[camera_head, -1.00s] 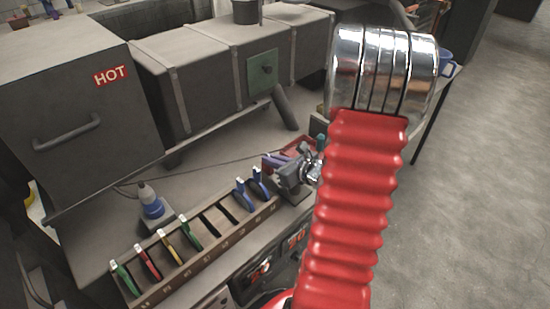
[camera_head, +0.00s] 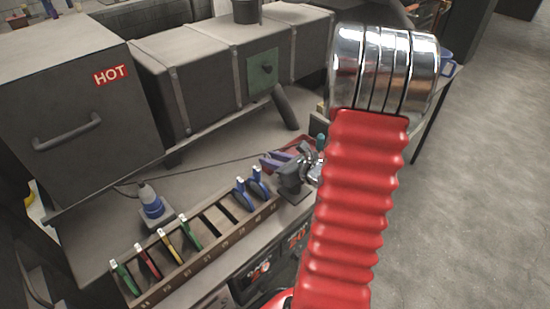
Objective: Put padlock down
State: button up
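I cannot pick out the padlock with certainty; it may be hidden behind my red bellows-covered arm. A small silver metal part, likely the end of my gripper (camera_head: 317,173), shows at the left edge of the arm, over the back of the bench. Most of it is hidden, so I cannot see its fingers or what they hold. Just left of it stands a dark grey clamp-like fixture (camera_head: 291,178) on the workbench (camera_head: 225,160).
A wooden rack (camera_head: 214,248) along the bench's front holds several coloured-handled tools and has empty slots in its middle. A blue-and-grey bottle-like item (camera_head: 152,203) stands behind it. A dark box labelled HOT (camera_head: 75,115) and a long metal oven (camera_head: 205,75) fill the back.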

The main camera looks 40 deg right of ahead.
jog(key=v, duration=1.2)
dwell(0.6)
